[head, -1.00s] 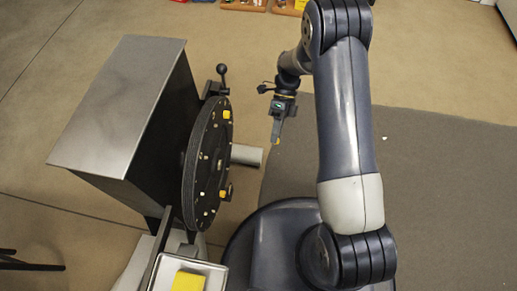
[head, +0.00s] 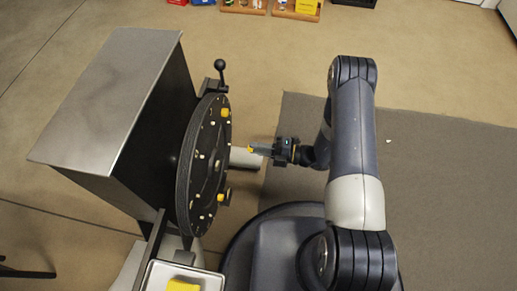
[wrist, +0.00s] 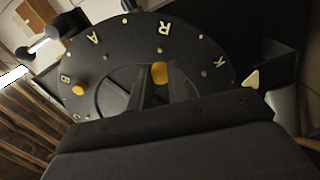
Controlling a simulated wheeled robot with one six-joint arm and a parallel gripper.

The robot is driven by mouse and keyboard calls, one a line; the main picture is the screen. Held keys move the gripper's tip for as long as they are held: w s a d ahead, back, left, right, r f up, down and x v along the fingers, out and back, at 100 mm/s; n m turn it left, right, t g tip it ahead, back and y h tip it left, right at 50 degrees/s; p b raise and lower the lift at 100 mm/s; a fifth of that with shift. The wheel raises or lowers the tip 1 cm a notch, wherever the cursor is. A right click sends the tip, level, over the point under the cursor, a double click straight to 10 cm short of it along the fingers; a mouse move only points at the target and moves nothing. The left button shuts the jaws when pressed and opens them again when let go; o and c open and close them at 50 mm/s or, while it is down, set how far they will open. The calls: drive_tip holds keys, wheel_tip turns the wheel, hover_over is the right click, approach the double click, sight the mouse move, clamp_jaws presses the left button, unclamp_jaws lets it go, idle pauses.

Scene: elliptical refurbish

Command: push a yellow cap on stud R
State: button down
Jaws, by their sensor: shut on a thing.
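My gripper (head: 252,149) points left at the face of the upright black disc (head: 187,160), with a gap between them. It is shut on a yellow cap (wrist: 160,72), which shows at the fingertips in the wrist view. The letter R (wrist: 164,28) is on the disc's upper rim in the wrist view. The letters A (wrist: 93,38), B (wrist: 65,78) and K (wrist: 219,65) also show. Another yellow cap (wrist: 79,88) is on the disc near B. The fingers hide part of the disc.
A metal-topped cabinet (head: 115,95) stands behind the disc. A black ball-knob lever (head: 220,66) rises at the disc's top. A pale cylinder (head: 245,158) lies beyond my gripper. A metal tray (head: 210,279) with a yellow thing is at the bottom.

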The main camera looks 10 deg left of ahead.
drive_tip(key=shift+w+a, duration=0.15)
drive_tip(key=shift+a, duration=1.3)
drive_tip(key=shift+w+a, duration=0.1)
drive_tip(key=shift+a, duration=1.3)
drive_tip(key=shift+w+n, duration=0.1)
drive_tip(key=shift+n, duration=0.3)
drive_tip(key=shift+a, duration=0.55)
drive_tip(key=c, duration=1.3)
unclamp_jaws()
drive_tip(key=shift+o, duration=0.2)
drive_tip(key=shift+d, duration=0.15)
